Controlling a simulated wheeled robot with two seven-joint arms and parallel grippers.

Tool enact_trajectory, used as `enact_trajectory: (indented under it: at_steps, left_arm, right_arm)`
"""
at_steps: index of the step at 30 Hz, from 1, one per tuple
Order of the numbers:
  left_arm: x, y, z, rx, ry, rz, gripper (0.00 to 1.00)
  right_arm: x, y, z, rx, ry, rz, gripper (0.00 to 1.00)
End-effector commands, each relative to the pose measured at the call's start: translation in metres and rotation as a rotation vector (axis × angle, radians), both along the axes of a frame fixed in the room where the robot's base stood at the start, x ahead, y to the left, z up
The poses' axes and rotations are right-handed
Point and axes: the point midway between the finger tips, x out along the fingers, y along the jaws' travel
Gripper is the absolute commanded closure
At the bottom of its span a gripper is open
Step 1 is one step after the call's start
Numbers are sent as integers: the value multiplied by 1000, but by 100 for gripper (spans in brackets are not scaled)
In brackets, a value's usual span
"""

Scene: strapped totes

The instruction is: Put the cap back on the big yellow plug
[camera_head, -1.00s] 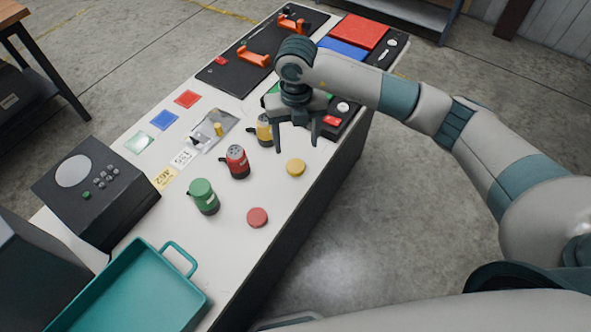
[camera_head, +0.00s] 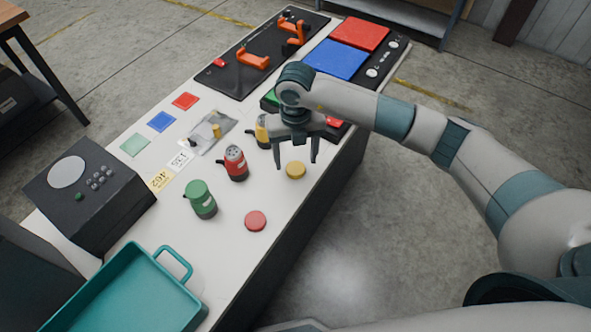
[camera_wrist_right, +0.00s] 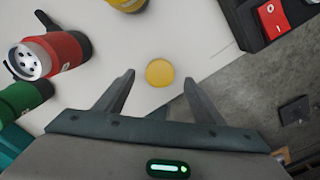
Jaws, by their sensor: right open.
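The yellow cap (camera_head: 296,170) lies flat on the white table near its right edge. The big yellow plug (camera_head: 262,133) stands upright behind it, partly hidden by my right gripper; its edge also shows at the top of the right wrist view (camera_wrist_right: 127,4). My right gripper (camera_head: 297,165) is open and empty, above the yellow cap. In the right wrist view the cap (camera_wrist_right: 159,73) shows between and just beyond the two fingertips, not touched. My left gripper is not in view.
A red plug (camera_head: 236,164) without a cap and a green capped plug (camera_head: 201,200) stand nearby. A red cap (camera_head: 256,221) lies in front. A teal tray (camera_head: 180,262) is at the near end. A black box with a red switch (camera_wrist_right: 272,17) is beyond the cap.

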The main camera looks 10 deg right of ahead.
Motion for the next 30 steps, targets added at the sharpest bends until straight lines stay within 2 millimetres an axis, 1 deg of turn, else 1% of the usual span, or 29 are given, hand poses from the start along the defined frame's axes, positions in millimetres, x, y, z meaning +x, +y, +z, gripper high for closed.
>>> enact_trajectory:
  at_steps: [1,3,6,22,23,24,26,27,28,30]
  left_arm:
    - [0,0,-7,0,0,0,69]
    - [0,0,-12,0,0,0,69]
    - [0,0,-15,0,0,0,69]
    - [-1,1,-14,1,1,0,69]
    - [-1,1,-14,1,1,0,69]
    - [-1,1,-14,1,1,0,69]
    - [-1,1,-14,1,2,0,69]
    - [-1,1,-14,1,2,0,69]
    - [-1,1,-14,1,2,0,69]
    - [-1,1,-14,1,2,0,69]
  right_arm:
    - [-1,0,-11,0,3,0,37]
    - [0,0,-20,0,2,0,37]
    - [0,0,-26,0,0,0,37]
    - [0,0,-27,0,0,0,37]
    - [0,0,-27,0,0,0,42]
    - [0,0,-27,0,0,0,51]
    - [0,0,-27,0,0,0,66]
    - [0,0,-27,0,0,0,75]
    - [0,0,-27,0,0,0,80]
    - [0,0,-27,0,0,0,80]
